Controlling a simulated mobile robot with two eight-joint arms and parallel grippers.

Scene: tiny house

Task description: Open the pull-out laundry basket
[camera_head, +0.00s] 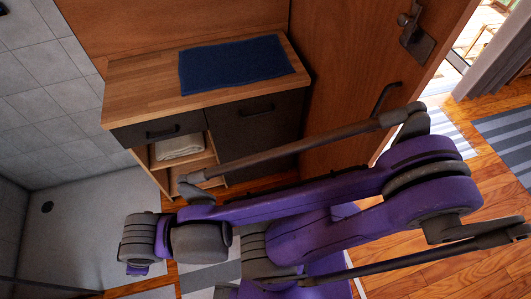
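The dark pull-out laundry basket front (253,134) is the tall right-hand panel of a wood-topped cabinet. A black bar handle (257,111) runs near its top edge. The front looks flush with the cabinet, so the basket appears closed. My purple arm links and dark rods cross in front of the cabinet and hide the lower part of the front. I see no gripper fingertips of either hand, and nothing of mine visibly touches the handle.
A blue towel (235,66) lies on the cabinet top (140,88). A dark drawer (158,129) sits left, above open shelves with a folded towel (179,146). A wooden door (355,60) with a handle (386,97) stands close on the right. Wood floor (500,270) is bare at lower right.

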